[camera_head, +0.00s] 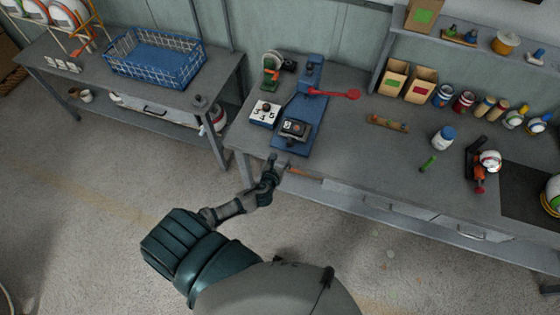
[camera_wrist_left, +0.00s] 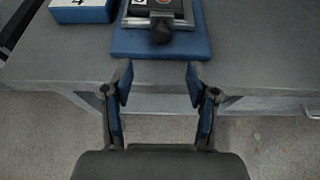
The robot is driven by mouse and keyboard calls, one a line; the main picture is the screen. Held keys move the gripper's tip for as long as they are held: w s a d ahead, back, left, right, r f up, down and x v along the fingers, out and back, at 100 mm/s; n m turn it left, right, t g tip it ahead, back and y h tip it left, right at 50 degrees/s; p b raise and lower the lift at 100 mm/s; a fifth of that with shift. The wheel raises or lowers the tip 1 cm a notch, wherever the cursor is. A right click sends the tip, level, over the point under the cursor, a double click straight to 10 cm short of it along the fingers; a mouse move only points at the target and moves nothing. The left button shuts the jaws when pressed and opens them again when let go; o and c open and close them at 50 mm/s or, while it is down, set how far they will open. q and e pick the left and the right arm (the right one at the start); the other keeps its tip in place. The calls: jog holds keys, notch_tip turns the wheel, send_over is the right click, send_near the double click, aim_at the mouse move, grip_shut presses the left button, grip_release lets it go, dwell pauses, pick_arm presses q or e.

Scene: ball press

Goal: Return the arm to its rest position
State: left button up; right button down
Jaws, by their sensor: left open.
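My left gripper (camera_head: 274,167) is in front of the long workbench's front edge, below the blue press. In the left wrist view the gripper (camera_wrist_left: 160,82) is open, with nothing between its two blue-padded fingers. The fingertips point at the press's blue base (camera_wrist_left: 160,42), apart from its dark block and knob (camera_wrist_left: 161,28). The ball press (camera_head: 310,90) has a blue base and a red lever with a red knob (camera_head: 352,94) pointing right. My left arm (camera_head: 205,250) reaches up from the lower middle. My right gripper is not in view.
A numbered white-and-blue block (camera_head: 265,113) stands left of the press. Jars, boxes and a bottle (camera_head: 443,137) stand on the workbench (camera_head: 360,160) to the right. A second bench with a blue wire basket (camera_head: 155,57) stands at left. The floor (camera_head: 110,190) before the benches is clear.

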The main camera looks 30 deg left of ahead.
pick_arm(q)
jog(key=shift+v, duration=0.75)
jog(key=shift+d, duration=0.15)
jog(key=s+f+n+g+b, duration=0.15)
jog(key=s+f+n, duration=0.35)
jog(key=f, duration=0.5)
jog(key=s+a+f+n+g+h, duration=0.1)
jog(key=s+f+n+g, duration=0.3)
jog(key=f, duration=0.5)
jog(key=s+f+n+g+b, duration=0.1)
jog(key=s+f+n, duration=0.55)
jog(key=f, duration=0.35)
jog(key=s+d+f+n+g, duration=0.1)
jog(key=s+d+f+n, duration=0.1)
jog(key=s+f+n, duration=0.3)
jog(key=s+d+f+n+g+h+b, duration=0.1)
jog(key=s+f+n, duration=0.4)
jog(key=s, duration=0.8)
jog(key=s+d+f+n+g+h, duration=0.1)
jog(key=s+d+f+n+g, duration=0.2)
jog(key=s, duration=0.6)
notch_tip(320, 180, down, 2)
jog(key=shift+s+d+f+n+b, duration=0.1)
jog(key=shift+s+d+n+b, duration=0.25)
jog(key=shift+d+n, duration=0.8)
jog(key=shift+g, duration=0.25)
